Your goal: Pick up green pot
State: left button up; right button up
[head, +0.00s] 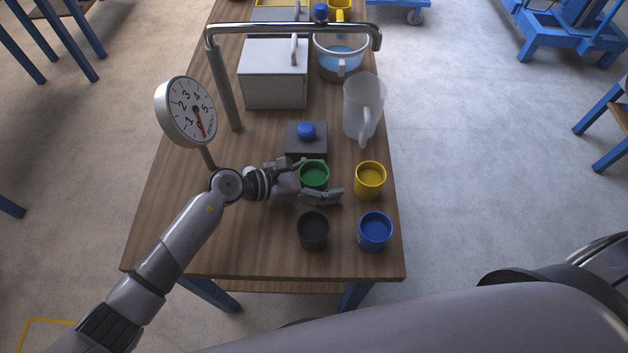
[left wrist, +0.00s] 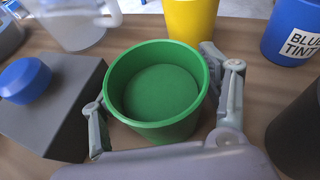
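The green pot (head: 314,172) stands upright on the wooden table, open at the top and empty inside. In the left wrist view the pot (left wrist: 155,90) fills the middle, between the two fingers. My left gripper (head: 322,180) is open around the pot, with one finger on each side of it. The fingers are close to the pot's wall; I cannot tell whether either one touches it. The pot's lower side is partly hidden by the gripper in the head view. My right gripper is not in view.
A yellow pot (head: 370,181), a blue pot (head: 375,231) and a black pot (head: 313,231) stand close by. A grey box with a blue knob (head: 306,137) is just behind. A white pitcher (head: 362,106) stands farther back. A dial gauge (head: 188,110) rises at left.

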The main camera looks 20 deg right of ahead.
pick_arm(q)
jog(key=c, duration=1.3)
notch_tip(320, 180, up, 20)
jog(key=shift+r, duration=0.1)
